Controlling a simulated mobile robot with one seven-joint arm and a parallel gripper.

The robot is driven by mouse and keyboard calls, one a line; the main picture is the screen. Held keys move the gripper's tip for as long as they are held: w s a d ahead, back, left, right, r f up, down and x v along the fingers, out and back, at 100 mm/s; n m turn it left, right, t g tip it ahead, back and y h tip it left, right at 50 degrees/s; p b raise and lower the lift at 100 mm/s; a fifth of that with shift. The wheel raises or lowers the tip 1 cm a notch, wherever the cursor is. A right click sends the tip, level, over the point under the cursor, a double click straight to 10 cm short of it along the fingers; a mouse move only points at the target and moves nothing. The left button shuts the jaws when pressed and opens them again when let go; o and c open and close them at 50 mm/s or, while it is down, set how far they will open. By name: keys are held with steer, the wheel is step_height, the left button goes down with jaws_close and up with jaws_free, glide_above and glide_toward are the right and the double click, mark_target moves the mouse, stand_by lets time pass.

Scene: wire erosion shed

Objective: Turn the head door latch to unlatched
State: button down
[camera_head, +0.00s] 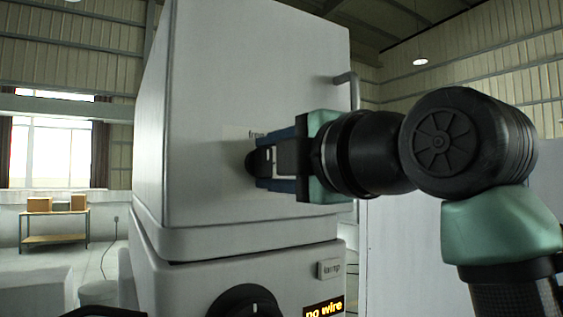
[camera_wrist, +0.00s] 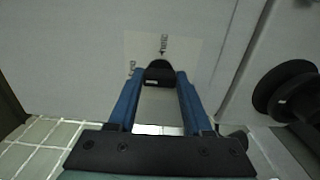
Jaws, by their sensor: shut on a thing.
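The head door latch is a small black knob (camera_wrist: 159,72) on the pale grey face of the machine head (camera_head: 250,70). In the wrist view it sits between the two blue fingers of my gripper (camera_wrist: 160,80), which are shut on it. In the head view my gripper (camera_head: 268,163) reaches in from the right and largely hides the latch. A pale label plate (camera_wrist: 185,48) lies behind the latch, with small words and an arrow. The words are too small to read surely, and the latch's exact angle is hard to tell.
A grey bar handle (camera_head: 349,84) juts from the head's right edge. A bench with boxes (camera_head: 54,222) stands far left.

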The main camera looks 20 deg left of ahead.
steer(key=shift+c, duration=1.6)
jaws_free()
steer(key=b+v, duration=0.5)
steer(key=v, duration=0.8)
steer(key=w+d+f+m+t+h, duration=0.2)
steer(key=w+f+m+t+h, duration=0.25)
steer(key=m+t, duration=0.9)
steer(key=s+d+f+m+t+h, duration=0.3)
steer(key=s+m+h, duration=0.6)
steer(key=m, duration=0.6)
steer(key=shift+d+h, duration=0.35)
steer(key=shift+d, duration=0.05)
